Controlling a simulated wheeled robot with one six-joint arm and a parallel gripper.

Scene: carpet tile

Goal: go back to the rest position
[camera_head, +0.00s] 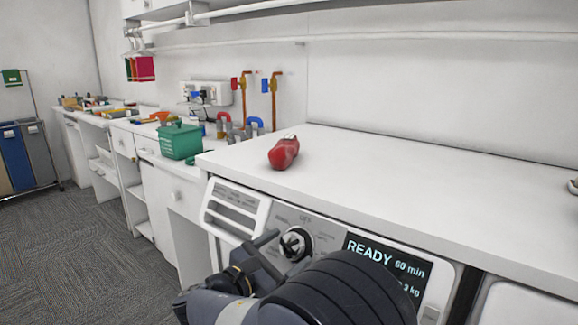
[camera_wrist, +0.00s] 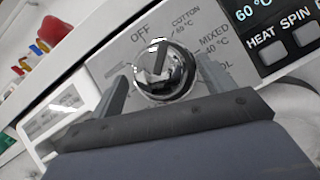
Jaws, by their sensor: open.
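My gripper (camera_head: 262,256) is in front of the washing machine's control panel in the head view, with my dark arm behind it. In the wrist view my gripper (camera_wrist: 162,84) is open, one finger on each side of the chrome dial (camera_wrist: 165,66). I cannot tell whether the fingers touch the dial. The dial also shows in the head view (camera_head: 296,243), just right of the gripper. Its surrounding marks include OFF, COTTON and MIXED. The display (camera_head: 385,262) reads READY 60 min. Nothing is held.
A red bottle-like object (camera_head: 284,153) lies on the white worktop (camera_head: 400,190) above the machine. A green box (camera_head: 180,141), pipes and clutter stand on the lower counter to the left. Blue and grey bins (camera_head: 27,155) stand at far left. Carpet floor (camera_head: 80,260) is clear at left.

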